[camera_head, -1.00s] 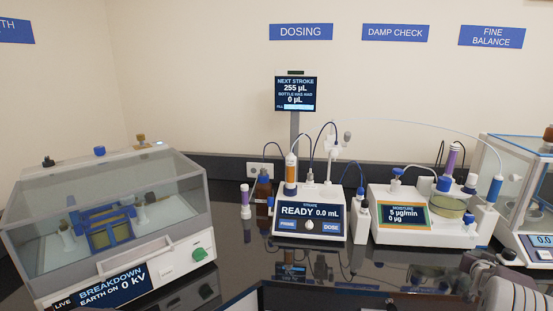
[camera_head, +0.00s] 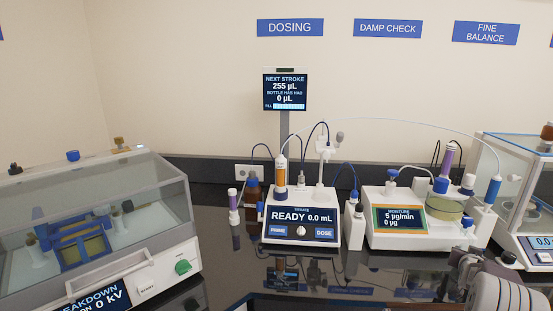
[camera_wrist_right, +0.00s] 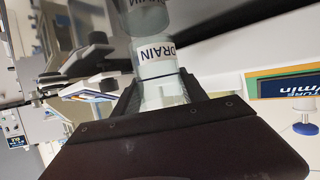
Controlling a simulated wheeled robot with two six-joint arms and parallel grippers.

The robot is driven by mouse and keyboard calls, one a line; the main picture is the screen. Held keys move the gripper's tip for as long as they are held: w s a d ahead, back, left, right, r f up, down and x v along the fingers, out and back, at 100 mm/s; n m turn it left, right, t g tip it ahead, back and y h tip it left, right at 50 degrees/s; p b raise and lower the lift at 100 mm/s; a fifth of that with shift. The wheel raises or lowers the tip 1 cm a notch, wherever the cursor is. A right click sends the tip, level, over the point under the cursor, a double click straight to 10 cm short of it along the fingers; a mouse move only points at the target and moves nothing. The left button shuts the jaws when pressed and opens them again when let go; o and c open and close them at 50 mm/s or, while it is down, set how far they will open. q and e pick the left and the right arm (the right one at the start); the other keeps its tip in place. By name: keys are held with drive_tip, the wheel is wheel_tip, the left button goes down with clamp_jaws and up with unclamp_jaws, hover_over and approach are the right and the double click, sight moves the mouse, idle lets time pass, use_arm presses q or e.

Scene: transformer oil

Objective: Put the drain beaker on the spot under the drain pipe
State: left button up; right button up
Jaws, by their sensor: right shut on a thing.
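The drain beaker (camera_wrist_right: 156,50), a clear vessel with a white label reading DRAIN, is in the right wrist view. My right gripper (camera_wrist_right: 160,88) is shut on it, with dark fingers on both sides. In the head view my right arm (camera_head: 495,285) shows at the bottom right, in front of the damp check unit, and the beaker cannot be made out there. My left gripper is not in view. I cannot make out the drain pipe or the spot under it.
The breakdown tester (camera_head: 85,235) with its clear cover stands at the left. The dosing unit (camera_head: 302,222) is in the middle, with a brown bottle (camera_head: 253,195) beside it. The moisture unit (camera_head: 425,220) and glass-cased balance (camera_head: 525,200) stand at the right.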

drive_tip(key=shift+f+b, duration=0.35)
drive_tip(key=shift+f, duration=0.05)
drive_tip(key=o, duration=1.5)
drive_tip(key=shift+o, duration=0.2)
drive_tip(key=shift+o, duration=1.3)
drive_tip(key=b+v, duration=0.1)
drive_tip(key=v, duration=0.8)
drive_tip(key=shift+s, duration=0.1)
